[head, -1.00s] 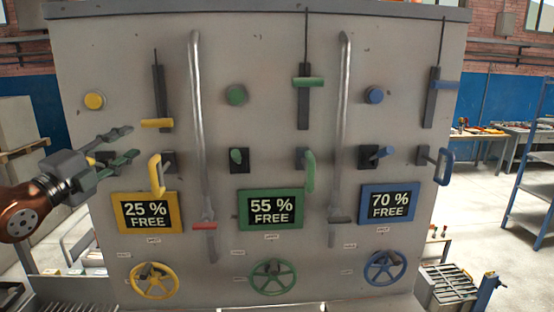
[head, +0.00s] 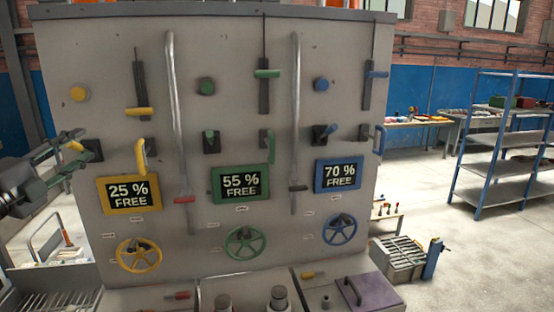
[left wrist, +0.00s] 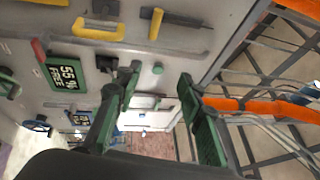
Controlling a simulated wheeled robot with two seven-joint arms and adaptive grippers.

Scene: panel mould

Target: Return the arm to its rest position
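My left gripper (head: 82,145) is at the left edge of the head view, in front of the left side of the grey panel (head: 225,60). Its green-padded fingers stand apart and look empty in the left wrist view (left wrist: 160,92). In the head view a yellow-tipped toggle (head: 74,146) shows behind the fingers, beside its dark plate (head: 92,151); I cannot tell the gap in depth. The yellow handle (head: 140,158) is to the right of the fingers, apart from them. Most of the left arm is out of the picture. My right gripper is in neither view.
The panel carries a yellow display (head: 129,194), a green display (head: 240,184), a blue display (head: 338,175), handwheels and long levers.

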